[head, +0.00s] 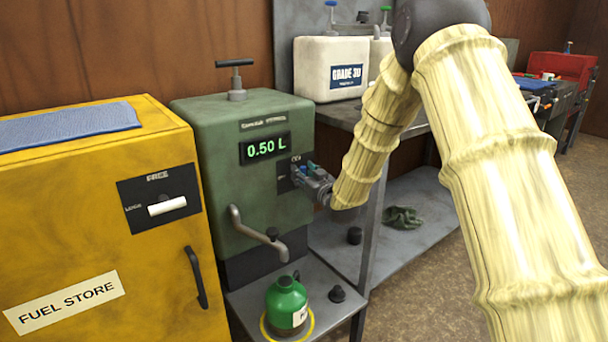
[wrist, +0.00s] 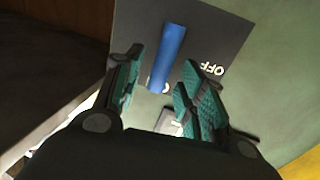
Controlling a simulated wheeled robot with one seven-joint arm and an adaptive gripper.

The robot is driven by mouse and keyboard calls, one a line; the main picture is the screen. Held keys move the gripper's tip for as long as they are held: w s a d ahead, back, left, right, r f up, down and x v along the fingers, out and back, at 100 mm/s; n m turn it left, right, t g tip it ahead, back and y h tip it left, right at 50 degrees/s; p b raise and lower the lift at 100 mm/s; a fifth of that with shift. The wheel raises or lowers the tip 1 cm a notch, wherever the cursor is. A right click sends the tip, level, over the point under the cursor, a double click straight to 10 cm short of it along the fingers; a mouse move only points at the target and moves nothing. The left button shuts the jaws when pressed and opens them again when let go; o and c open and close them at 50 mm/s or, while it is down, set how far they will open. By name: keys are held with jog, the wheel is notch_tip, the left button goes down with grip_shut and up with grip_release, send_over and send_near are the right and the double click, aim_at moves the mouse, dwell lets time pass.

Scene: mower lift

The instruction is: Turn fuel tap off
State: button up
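The fuel tap is a blue lever (wrist: 167,58) on a dark plate (wrist: 209,32) on the front of the green fuel dispenser (head: 225,180). In the wrist view the lever runs roughly up and down the picture, with the word OFF on the plate to its right. My gripper (head: 308,176) is at this plate in the head view and hides most of the lever there. In the wrist view my gripper (wrist: 163,68) is open, with its green-padded fingers either side of the lever and gaps showing. I cannot tell whether either finger touches it. The display (head: 265,148) reads 0.50 L.
A green bottle (head: 286,303) stands on the shelf below the bent spout (head: 258,232). A yellow fuel store cabinet (head: 100,230) stands close on the left. A bench (head: 336,115) with a white container (head: 330,68) is behind my arm.

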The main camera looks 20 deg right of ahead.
grip_shut()
jog(key=shift+n, duration=0.4)
jog(key=shift+s+a+f+n+t+y+b, duration=0.1)
jog(key=shift+a+f+n+t+y+b, duration=0.35)
jog(key=shift+n, duration=2.7)
jog(key=shift+s+a+f+n+g+y+b, duration=0.1)
jog(key=shift+f+n+y, duration=0.6)
jog(key=shift+n, duration=2.5)
jog(key=shift+s+a+f+n+t+y+b, duration=0.2)
jog(key=shift+n+y, duration=0.75)
jog(key=shift+n, duration=2.2)
jog(key=shift+w+n, duration=0.1)
jog(key=shift+n, duration=0.2)
jog(key=shift+o, duration=0.4)
grip_release()
jog(key=shift+r, duration=0.1)
